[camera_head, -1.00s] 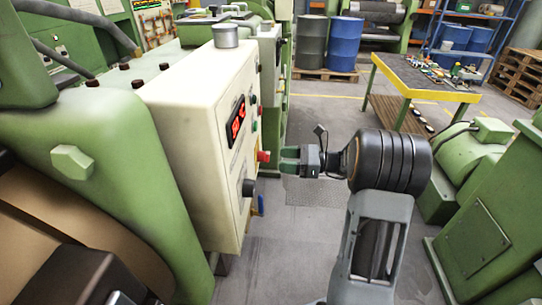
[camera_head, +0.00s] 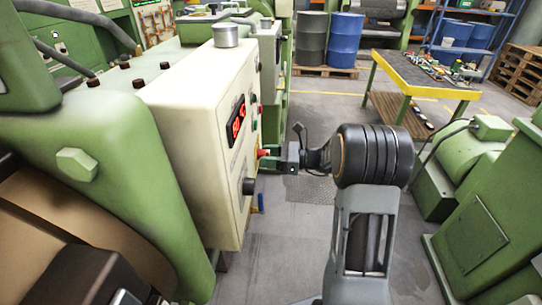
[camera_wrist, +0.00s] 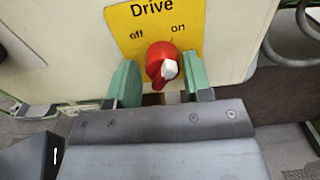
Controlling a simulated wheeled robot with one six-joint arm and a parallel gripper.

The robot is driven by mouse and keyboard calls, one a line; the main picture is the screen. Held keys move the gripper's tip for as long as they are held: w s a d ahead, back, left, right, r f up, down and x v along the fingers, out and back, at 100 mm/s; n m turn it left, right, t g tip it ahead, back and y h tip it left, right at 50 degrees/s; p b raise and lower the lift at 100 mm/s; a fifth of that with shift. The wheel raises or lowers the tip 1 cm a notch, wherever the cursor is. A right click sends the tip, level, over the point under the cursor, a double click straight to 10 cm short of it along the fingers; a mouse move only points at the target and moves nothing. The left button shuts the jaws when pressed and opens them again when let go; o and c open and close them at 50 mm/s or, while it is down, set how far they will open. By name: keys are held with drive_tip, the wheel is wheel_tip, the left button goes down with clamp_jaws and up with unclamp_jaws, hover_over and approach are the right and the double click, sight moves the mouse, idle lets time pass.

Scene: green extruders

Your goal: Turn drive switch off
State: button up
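The drive switch is a red rotary knob (camera_wrist: 163,60) with a white pointer mark. It sits on a yellow label (camera_wrist: 125,24) reading "Drive", with "off" at left and "on" at right. In the head view the red knob (camera_head: 264,153) shows on the side of the cream control box (camera_head: 185,130). My gripper (camera_wrist: 160,82) is open, with one green finger on each side of the knob. The fingers are close to it; I cannot tell if either touches. In the head view my gripper (camera_head: 272,163) is at the box's side, its fingers partly hidden.
A black knob (camera_head: 249,186) and a red digital display (camera_head: 236,122) are on the same panel. Green machines stand at left and right (camera_head: 480,220). A yellow-edged table (camera_head: 440,92) and blue barrels (camera_head: 344,42) are behind.

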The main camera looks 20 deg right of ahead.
drive_tip(key=c, duration=0.6)
drive_tip(key=shift+d, duration=0.3)
drive_tip(key=shift+c, duration=0.2)
drive_tip(key=n+b, duration=0.3)
drive_tip(key=shift+a+f, duration=0.25)
drive_tip(key=shift+a, duration=0.05)
drive_tip(key=n+b, duration=0.6)
drive_tip(key=b, duration=0.2)
drive_tip(key=shift+f, duration=0.15)
drive_tip(key=n+b, duration=0.3)
drive_tip(key=shift+r+n+b, duration=0.25)
drive_tip(key=shift+n+b, duration=0.75)
drive_tip(key=shift+b, duration=0.15)
drive_tip(key=shift+r, duration=0.1)
